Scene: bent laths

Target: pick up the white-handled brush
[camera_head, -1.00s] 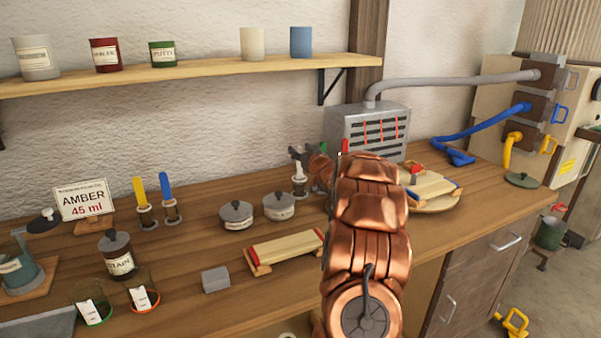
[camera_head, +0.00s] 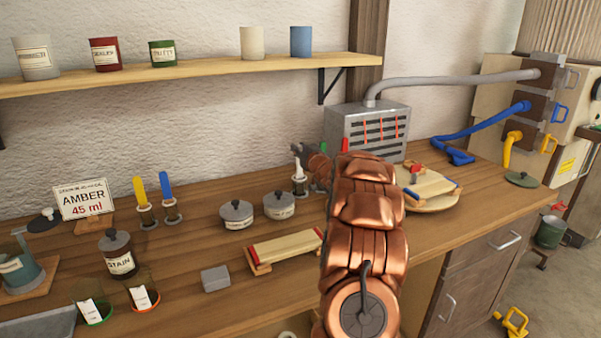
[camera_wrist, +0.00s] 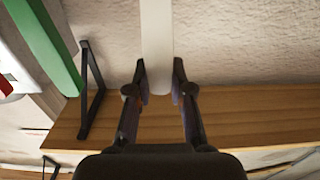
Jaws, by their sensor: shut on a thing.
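The white-handled brush (camera_head: 298,172) stands upright at its holder (camera_head: 299,189) on the bench, left of my arm in the head view. My gripper (camera_head: 301,152) is at the top of its white handle. In the wrist view, the white handle (camera_wrist: 157,40) runs between the two fingertips of my gripper (camera_wrist: 159,84), which is shut on it. The bristles are hidden. I cannot tell whether the brush is clear of its holder.
A green handle (camera_head: 323,148) and a red handle (camera_head: 345,145) stand close to the right; the green one (camera_wrist: 45,40) is also in the wrist view. Lidded tins (camera_head: 279,207) stand in front. Yellow (camera_head: 140,190) and blue (camera_head: 165,185) handles stand left. A grey heater (camera_head: 366,130) is behind.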

